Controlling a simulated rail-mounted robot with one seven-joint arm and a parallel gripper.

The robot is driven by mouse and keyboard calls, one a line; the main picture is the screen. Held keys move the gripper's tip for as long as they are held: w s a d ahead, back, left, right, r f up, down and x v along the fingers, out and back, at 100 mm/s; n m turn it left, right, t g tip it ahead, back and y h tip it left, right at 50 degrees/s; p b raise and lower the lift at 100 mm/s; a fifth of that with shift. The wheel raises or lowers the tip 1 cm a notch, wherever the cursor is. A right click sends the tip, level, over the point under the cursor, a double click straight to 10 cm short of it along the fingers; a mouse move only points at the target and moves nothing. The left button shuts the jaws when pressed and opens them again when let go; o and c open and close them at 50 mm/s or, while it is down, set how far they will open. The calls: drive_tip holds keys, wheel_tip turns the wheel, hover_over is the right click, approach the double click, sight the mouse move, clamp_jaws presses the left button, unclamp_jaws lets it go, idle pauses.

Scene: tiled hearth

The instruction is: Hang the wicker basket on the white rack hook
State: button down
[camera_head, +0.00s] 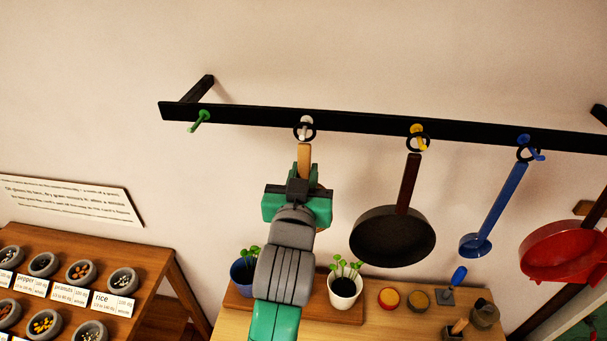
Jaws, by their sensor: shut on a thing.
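The white rack hook (305,129) is on the black rail, second from the left. A dark ring at the top of a tan handle shows at this hook; I cannot tell whether it is around the hook or just in front of it. The tan handle, taken as the wicker basket's (304,157), runs straight down behind my gripper (298,187). The basket's body is mostly hidden by my gripper and arm. My gripper is just below the white hook, shut on the basket; its fingertips are hard to make out.
The black rail (360,122) also has a bare green hook (200,119). A dark pan (393,236) hangs from the yellow hook (418,138), a blue ladle (480,240) from the blue hook. A red pan (565,252) is far right. Potted plants (345,288) stand below.

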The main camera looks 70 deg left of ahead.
idle(0.3)
drive_tip(key=c, duration=1.2)
unclamp_jaws()
drive_tip(key=shift+o, duration=0.2)
drive_tip(key=shift+v, duration=2.25)
